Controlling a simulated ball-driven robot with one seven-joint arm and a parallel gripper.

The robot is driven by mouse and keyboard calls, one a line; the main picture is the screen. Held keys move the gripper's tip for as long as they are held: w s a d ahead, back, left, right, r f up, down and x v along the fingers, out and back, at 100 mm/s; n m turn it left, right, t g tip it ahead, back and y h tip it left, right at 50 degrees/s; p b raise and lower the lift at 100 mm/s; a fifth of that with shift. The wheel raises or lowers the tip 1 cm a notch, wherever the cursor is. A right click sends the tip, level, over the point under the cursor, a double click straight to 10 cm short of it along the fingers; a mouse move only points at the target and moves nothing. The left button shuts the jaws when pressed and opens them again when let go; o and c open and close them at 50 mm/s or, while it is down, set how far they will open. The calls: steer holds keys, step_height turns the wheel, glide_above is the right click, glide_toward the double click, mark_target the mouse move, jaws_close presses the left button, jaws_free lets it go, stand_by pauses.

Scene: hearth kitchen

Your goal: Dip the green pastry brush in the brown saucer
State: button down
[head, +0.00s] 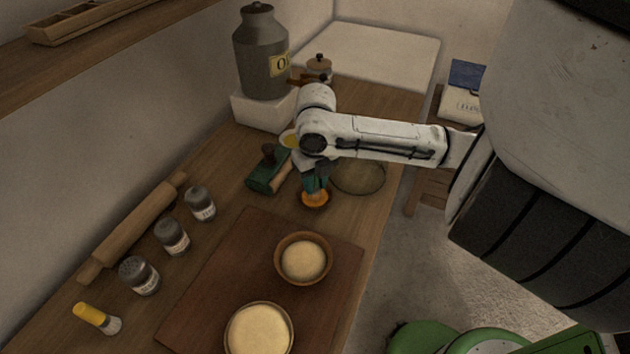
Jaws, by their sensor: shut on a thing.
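My gripper (315,176) points down at the upper middle of the head view, shut on the green pastry brush (322,172). Only part of the brush's green handle shows between the dark fingers. The brown saucer (315,207) sits directly below on the wooden counter, small and orange-brown. The brush's lower end is over or inside the saucer. I cannot tell whether the bristles touch the saucer, as they are hidden.
A green block-like object with a dark knob (265,176) stands close left of the gripper. A round dark-rimmed item (360,178) lies right. Dough bowls (303,235) occupy the board (225,270). Shakers (171,237), a rolling pin (135,228) and a yellow brush (92,314) line the left.

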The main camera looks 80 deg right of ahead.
stand_by(0.6)
steer(key=shift+r+p, duration=2.6)
steer(key=shift+r, duration=0.85)
